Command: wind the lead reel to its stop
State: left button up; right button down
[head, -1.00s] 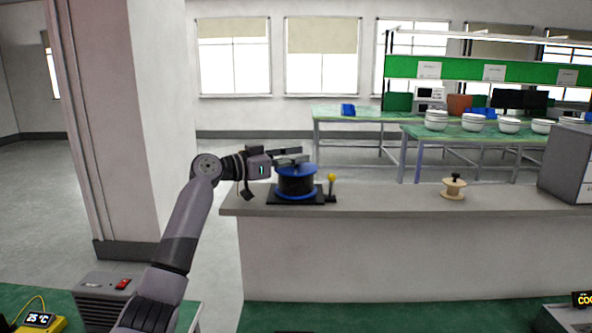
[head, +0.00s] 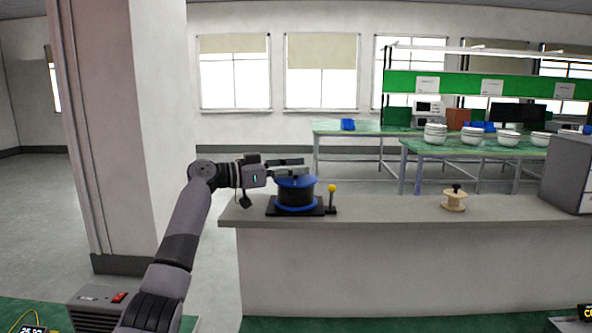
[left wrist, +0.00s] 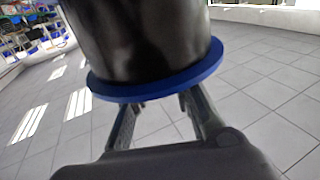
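The lead reel (head: 296,194) is a black drum with blue flanges on a black base, at the left end of the grey counter. A small dark knob shows on its top. A yellow-tipped post (head: 332,192) stands at the base's right side. My left gripper (head: 304,167) reaches in from the left at the reel's top, its fingers apart. In the left wrist view the reel's drum and blue flange (left wrist: 165,86) fill the upper middle, and the fingertips are hidden behind the flange. Whether a finger touches the knob, I cannot tell. My right gripper is not in view.
A wooden spool (head: 454,201) with a dark knob stands on the counter (head: 390,209) to the right, with clear counter between. A grey cabinet (head: 567,173) stands at the right end. A pale column (head: 125,130) rises at the left.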

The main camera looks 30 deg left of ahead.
pick_arm(q)
jog(key=o, duration=0.3)
jog(key=shift+o, duration=0.2)
jog(key=v, duration=1.2)
